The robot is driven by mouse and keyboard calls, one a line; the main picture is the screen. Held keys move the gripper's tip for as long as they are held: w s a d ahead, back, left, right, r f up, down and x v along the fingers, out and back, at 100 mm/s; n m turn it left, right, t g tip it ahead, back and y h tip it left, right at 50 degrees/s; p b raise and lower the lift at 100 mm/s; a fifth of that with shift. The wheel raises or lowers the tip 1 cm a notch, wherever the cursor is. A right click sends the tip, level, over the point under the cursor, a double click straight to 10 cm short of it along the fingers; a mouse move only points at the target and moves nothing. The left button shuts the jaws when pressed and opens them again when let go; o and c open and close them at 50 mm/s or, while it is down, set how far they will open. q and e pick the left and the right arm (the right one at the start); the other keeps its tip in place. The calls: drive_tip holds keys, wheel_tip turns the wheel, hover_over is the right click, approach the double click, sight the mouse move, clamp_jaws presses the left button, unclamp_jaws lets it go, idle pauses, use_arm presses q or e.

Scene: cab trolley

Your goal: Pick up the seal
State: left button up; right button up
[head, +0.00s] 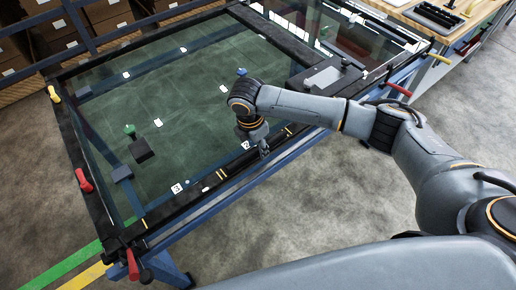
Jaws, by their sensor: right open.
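A large pane of greenish glass (185,110) lies on a blue trolley frame (235,182). A black strip (190,192) runs along the near edge of the glass; I cannot tell whether it is the seal, and no other seal stands out. My right gripper (264,151) points down over the near edge, close to this strip. It is open, and I see nothing between its fingers. I cannot tell whether it touches the strip. My right arm hides part of the pane and edge. My left gripper is not in view.
A dark block with a green knob (130,130) sits on the glass. A workbench (470,12) is at top right. Shelves with boxes (60,35) stand behind. Nearby floor is clear.

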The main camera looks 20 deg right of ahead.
drive_tip(key=shift+a+f, duration=0.1)
drive_tip(key=shift+c, duration=0.5)
clamp_jaws()
drive_tip(key=shift+r, duration=0.65)
drive_tip(key=s+a+r+b, duration=0.1)
drive_tip(key=s+a+r, duration=0.6)
drive_tip(key=s+r, duration=0.4)
drive_tip(key=shift+s+a+r, duration=0.3)
drive_tip(key=shift+a+r, duration=0.1)
